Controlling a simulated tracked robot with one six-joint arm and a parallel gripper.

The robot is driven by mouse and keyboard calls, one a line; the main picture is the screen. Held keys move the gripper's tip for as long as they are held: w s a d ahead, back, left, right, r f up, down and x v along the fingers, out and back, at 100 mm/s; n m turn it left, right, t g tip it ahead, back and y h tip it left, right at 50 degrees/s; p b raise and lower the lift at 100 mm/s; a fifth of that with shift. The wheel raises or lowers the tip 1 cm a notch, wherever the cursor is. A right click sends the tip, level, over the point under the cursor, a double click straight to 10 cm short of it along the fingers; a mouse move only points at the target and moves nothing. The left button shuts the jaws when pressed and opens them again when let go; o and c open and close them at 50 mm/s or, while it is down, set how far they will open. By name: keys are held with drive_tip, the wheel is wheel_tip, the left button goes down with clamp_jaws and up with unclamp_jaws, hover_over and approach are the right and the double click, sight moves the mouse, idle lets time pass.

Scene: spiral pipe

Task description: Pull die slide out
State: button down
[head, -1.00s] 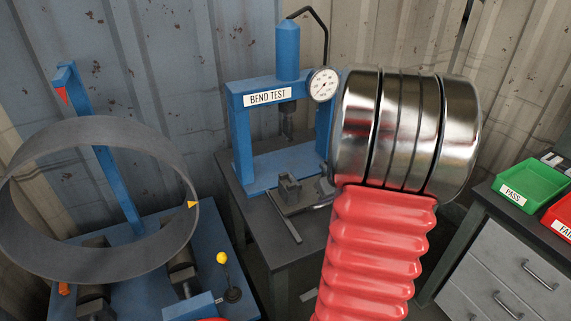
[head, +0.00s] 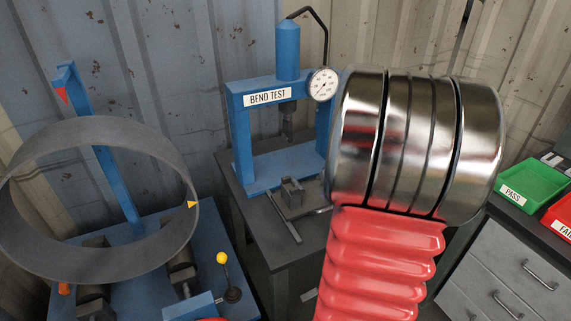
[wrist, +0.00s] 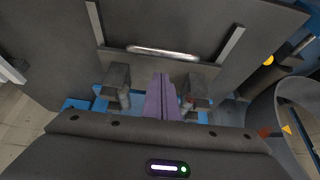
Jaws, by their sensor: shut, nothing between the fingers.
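The bend test press (head: 285,110) stands on a dark table. Its die slide (head: 303,208) shows low at the front of the base, with a grey block (head: 291,190) on it; my arm hides its right part. In the wrist view, the slide's front plate carries a bright bar handle (wrist: 162,53). Two dark blocks (wrist: 117,78) (wrist: 196,88) stand behind it. My gripper's purple-grey fingers (wrist: 160,80) are shut and empty, and in that picture appear between the two blocks, below the handle. I cannot tell whether they touch anything. The head view does not show the fingers.
Two rails (wrist: 95,22) (wrist: 231,44) run past the handle across bare tabletop. A large grey ring (head: 100,270) on a blue roller machine stands left. A yellow-knobbed lever (head: 222,258) stands near it. Green (head: 533,183) and red bins sit on the right cabinet.

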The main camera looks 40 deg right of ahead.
drive_tip(key=r, duration=0.3)
drive_tip(key=shift+w+d+r, duration=0.1)
drive_tip(key=shift+w+r, duration=0.1)
drive_tip(key=shift+w, duration=0.1)
idle(0.5)
drive_tip(key=shift+s, duration=0.1)
